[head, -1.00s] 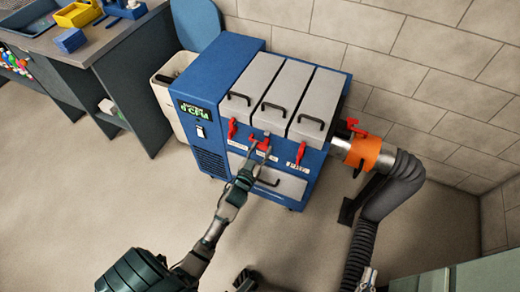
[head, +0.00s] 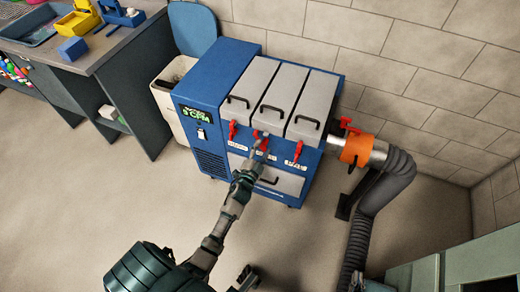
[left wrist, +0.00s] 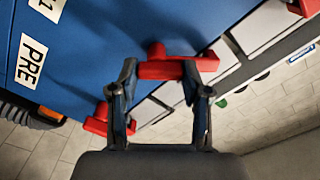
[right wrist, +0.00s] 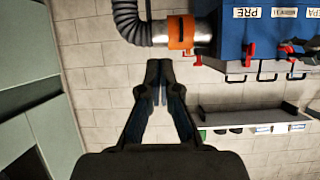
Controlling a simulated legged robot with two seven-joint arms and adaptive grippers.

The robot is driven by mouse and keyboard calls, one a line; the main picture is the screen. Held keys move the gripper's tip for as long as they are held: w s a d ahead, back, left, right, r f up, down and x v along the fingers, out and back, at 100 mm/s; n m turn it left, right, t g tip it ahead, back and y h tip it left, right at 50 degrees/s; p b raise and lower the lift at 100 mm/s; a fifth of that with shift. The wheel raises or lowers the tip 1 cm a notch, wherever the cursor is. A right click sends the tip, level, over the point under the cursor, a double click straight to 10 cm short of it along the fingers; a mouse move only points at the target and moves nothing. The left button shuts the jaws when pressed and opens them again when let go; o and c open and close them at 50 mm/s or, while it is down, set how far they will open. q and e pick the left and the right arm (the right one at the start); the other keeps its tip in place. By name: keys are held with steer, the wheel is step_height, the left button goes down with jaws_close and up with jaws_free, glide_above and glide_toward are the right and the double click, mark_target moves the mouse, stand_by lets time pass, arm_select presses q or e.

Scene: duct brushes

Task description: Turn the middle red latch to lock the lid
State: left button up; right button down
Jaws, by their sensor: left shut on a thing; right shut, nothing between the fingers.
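The middle red latch (head: 265,144) is on the front of the blue unit (head: 205,88), below the middle grey lid (head: 270,95). It hangs roughly downward, much like the left red latch (head: 233,130) and right red latch (head: 298,151). My left gripper (head: 260,146) is shut on the middle latch. In the left wrist view the fingers (left wrist: 160,76) sit on either side of the red latch bar (left wrist: 178,68); the fingers partly cover it in the head view. My right gripper (right wrist: 158,70) is shut and empty, away from the unit.
An orange collar (head: 356,150) and a grey hose (head: 385,190) stand at the unit's right side. A lower drawer handle (head: 268,181) is just below the left gripper. A bin (head: 167,95) and a workbench (head: 90,60) are at left. The floor in front is clear.

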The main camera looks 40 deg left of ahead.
arm_select(q)
steer(key=m, duration=0.3)
steer(key=shift+d+f+m, duration=0.1)
steer(key=shift+d+m, duration=0.05)
steer(key=shift+m, duration=0.25)
steer(key=shift+f+m, duration=0.1)
steer(key=shift+m, duration=1)
steer(key=shift+d+m, duration=0.1)
steer(key=shift+m, duration=0.8)
arm_select(e)
steer(key=shift+s+d+f+g, duration=0.1)
steer(key=shift+s+f+g, duration=0.15)
steer(key=shift+f+g, duration=0.05)
arm_select(q)
steer(key=shift+f+m, duration=0.15)
steer(key=shift+m, duration=0.15)
steer(key=o, duration=0.9)
steer(key=shift+c, duration=0.2)
steer(key=o, duration=0.3)
steer(key=shift+w, duration=0.1)
arm_select(e)
steer(key=shift+w, duration=0.15)
